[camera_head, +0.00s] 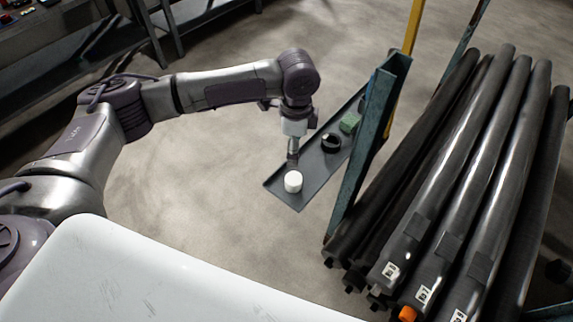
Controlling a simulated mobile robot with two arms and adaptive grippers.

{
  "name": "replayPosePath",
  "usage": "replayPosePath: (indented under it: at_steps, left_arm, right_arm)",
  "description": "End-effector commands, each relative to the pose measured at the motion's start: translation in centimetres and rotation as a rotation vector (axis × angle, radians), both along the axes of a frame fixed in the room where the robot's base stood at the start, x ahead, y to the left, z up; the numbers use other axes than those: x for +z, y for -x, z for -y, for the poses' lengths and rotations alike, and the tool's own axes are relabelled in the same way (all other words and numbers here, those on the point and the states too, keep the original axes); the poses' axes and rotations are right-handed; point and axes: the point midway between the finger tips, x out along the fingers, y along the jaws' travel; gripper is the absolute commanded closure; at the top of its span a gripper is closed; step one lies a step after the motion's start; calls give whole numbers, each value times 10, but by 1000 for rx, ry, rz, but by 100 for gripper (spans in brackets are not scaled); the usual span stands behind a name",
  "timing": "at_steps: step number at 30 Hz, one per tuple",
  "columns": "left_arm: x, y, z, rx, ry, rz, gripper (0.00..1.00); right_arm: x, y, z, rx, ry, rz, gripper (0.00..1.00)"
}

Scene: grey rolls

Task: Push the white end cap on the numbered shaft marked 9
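A white end cap (293,182) stands on the near end of a narrow dark tray (300,202). My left gripper (292,160) points down just above and behind the cap; its fingers are small and dark, and I cannot tell whether they are open or touch the cap. Long grey rolls (450,190) lie stacked at the right, their near ends toward me. White number labels (391,271) sit near several roll ends; the digits are too small to read surely. My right gripper is not in view.
The tray also holds a black ring-shaped part (331,142) and a green block (350,122). A blue-green upright post (367,140) stands between tray and rolls. One roll end has an orange cap (407,313). Open concrete floor (190,180) lies left of the tray.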

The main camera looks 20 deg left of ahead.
Motion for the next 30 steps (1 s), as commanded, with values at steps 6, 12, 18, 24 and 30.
replayPosePath:
  at_steps: [6, 12, 18, 24, 30]
  left_arm:
    - [-42, 1, 1, 2, -1, -4, 22]
    - [-72, 0, 1, 2, 1, -1, 22]
    - [-85, 1, 1, 2, 1, 0, 22]
    - [-115, 2, 2, 3, 0, -1, 22]
    - [-132, 2, 2, 3, 2, 0, 22]
  right_arm:
    - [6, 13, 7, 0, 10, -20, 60]
    - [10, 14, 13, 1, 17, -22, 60]
    - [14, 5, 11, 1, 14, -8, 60]
    - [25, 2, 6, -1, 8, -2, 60]
    - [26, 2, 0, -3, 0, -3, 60]
